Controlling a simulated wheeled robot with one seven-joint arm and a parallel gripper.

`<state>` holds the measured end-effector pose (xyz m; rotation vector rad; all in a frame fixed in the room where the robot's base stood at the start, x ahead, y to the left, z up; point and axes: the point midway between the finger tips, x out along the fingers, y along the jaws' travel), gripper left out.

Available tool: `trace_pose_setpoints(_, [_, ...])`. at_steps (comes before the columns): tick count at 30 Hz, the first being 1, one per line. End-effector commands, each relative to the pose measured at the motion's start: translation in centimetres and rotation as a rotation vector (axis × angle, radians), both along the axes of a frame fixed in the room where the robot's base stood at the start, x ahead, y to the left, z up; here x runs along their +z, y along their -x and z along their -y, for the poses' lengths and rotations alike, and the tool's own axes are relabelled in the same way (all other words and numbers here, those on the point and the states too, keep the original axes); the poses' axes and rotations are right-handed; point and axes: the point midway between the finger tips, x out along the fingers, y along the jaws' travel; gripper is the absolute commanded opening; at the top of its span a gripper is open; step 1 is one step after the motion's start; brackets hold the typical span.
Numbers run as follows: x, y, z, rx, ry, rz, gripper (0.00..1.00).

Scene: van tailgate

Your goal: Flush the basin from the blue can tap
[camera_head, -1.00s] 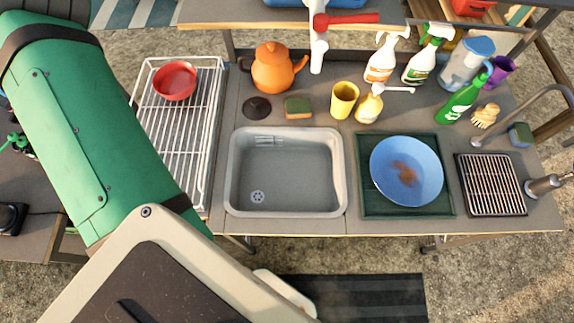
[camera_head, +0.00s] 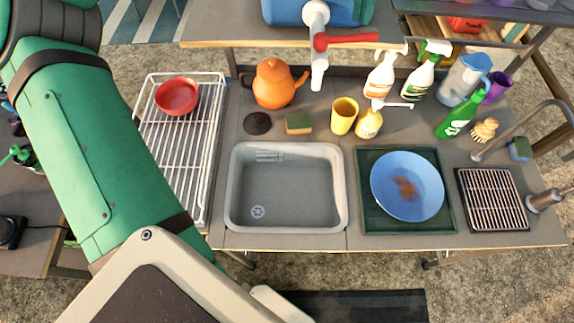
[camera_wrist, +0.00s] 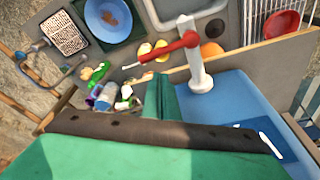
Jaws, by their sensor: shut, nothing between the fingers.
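The blue can (camera_head: 283,14) stands on the raised shelf at the top of the head view, partly cut off. Its white tap (camera_head: 318,60) points down toward the counter, and the red lever (camera_head: 345,40) sticks out to the right. The grey basin (camera_head: 285,195) looks empty of dishes, with a drain at its lower left. My gripper (camera_wrist: 160,84) shows in the wrist view as green fingers, shut and empty. In that picture it lies just left of the blue can (camera_wrist: 235,105) and below the red lever (camera_wrist: 172,47); the gap in depth is unclear.
A blue plate (camera_head: 406,187) with a brown stain lies on a green tray (camera_head: 371,219), right of the basin. An orange kettle (camera_head: 272,86), yellow cup (camera_head: 343,115), sponge (camera_head: 299,123) and spray bottles (camera_head: 381,74) stand behind. A red bowl (camera_head: 177,97) sits on the white rack (camera_head: 203,150).

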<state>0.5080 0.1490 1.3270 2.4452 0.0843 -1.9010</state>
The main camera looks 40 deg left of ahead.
Motion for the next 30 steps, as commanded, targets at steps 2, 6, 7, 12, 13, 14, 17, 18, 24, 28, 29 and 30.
trace_pose_setpoints(2, [-0.4, 0.0, 0.0, -0.001, 0.0, 0.0, 0.0])
trace_pose_setpoints(6, [-1.2, 0.0, 0.0, 0.0, 0.0, 0.0, 0.0])
trace_pose_setpoints(7, [-1.3, 0.0, 0.0, 0.0, 0.0, 0.0, 0.0])
trace_pose_setpoints(12, [-2.2, 0.0, 0.0, 0.0, 0.0, 0.0, 0.0])
trace_pose_setpoints(13, [-2.3, 0.0, 0.0, -0.001, 0.0, 0.0, 0.0])
trace_pose_setpoints(14, [-2.5, 0.0, 0.0, -0.001, 0.0, 0.0, 0.0])
trace_pose_setpoints(17, [-2.9, 0.0, 0.0, -0.001, 0.0, 0.001, 0.0])
trace_pose_setpoints(18, [-3.0, 0.0, 0.0, 0.0, -0.001, 0.001, 0.0])
trace_pose_setpoints(24, [-3.0, 0.0, 0.0, 0.001, -0.001, 0.001, 0.0])
trace_pose_setpoints(28, [-3.0, 0.1, 0.0, 0.001, -0.001, 0.001, 0.0])
trace_pose_setpoints(29, [-3.0, 0.1, 0.0, 0.001, -0.001, 0.001, 0.0])
trace_pose_setpoints(30, [-3.0, 0.2, 0.1, 0.001, -0.001, 0.001, 0.0])
